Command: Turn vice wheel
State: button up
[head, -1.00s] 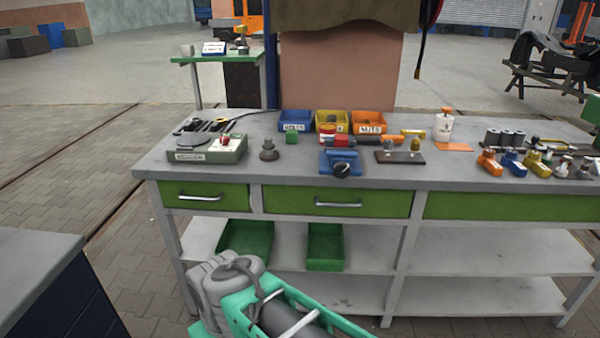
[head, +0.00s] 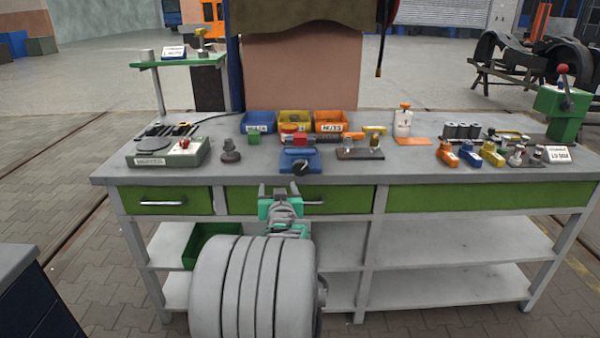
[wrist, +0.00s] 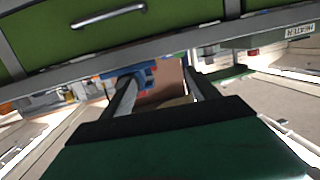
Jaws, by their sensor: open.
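The blue vice (head: 298,156) sits near the front edge of the grey workbench, with its dark wheel (head: 301,168) facing me. My gripper (head: 277,190) is open and empty. It is in front of the bench's middle green drawer, just below the top's edge, lower than the vice and slightly left of its wheel. In the wrist view, which is tilted and roughly upside down, the blue vice (wrist: 118,73) shows beyond the left finger, partly hidden by it. I cannot make out the wheel there. My gripper's fingers (wrist: 160,78) stand apart with nothing between them.
The workbench top (head: 400,178) holds a grey-green heater (head: 165,152) at left, a dark knob-like part (head: 230,152), an orange bin (head: 331,122), and a block with posts (head: 360,153) right of the vice.

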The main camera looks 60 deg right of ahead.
jog(key=m+g+h, duration=0.1)
jog(key=h, duration=0.1)
send_near(301, 170)
jog(key=x, duration=1)
jog(key=shift+w+d, duration=0.1)
jog(key=c, duration=1.4)
